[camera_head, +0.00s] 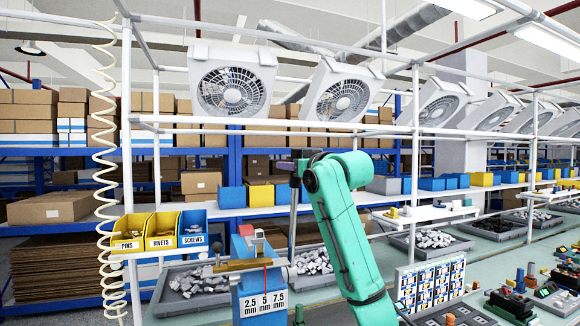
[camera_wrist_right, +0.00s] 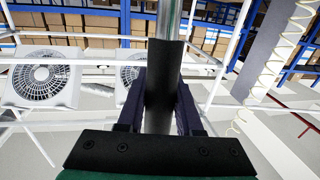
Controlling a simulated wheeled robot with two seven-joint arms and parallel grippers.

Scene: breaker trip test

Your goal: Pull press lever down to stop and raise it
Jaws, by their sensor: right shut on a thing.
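The press has a blue body (camera_head: 248,306) with a scale marked 2.5, 5 and 7.5 mm, at the bottom centre of the head view. Its lever (camera_head: 294,215) stands upright at the right of the press, its upper end at my right gripper (camera_head: 299,168). In the right wrist view, my right gripper (camera_wrist_right: 160,105) is shut on the lever's black grip (camera_wrist_right: 163,75), with a finger on each side. The bare metal rod (camera_wrist_right: 169,18) runs on beyond the grip. My teal right arm partly hides the area right of the lever. My left gripper is not in view.
Yellow and blue bins (camera_head: 162,230) for pins, rivets and screws hang at the left. Grey trays of metal parts (camera_head: 196,284) lie behind the press. A card panel (camera_head: 430,285) and small coloured parts stand right of my arm. White frame posts (camera_head: 414,150) rise nearby.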

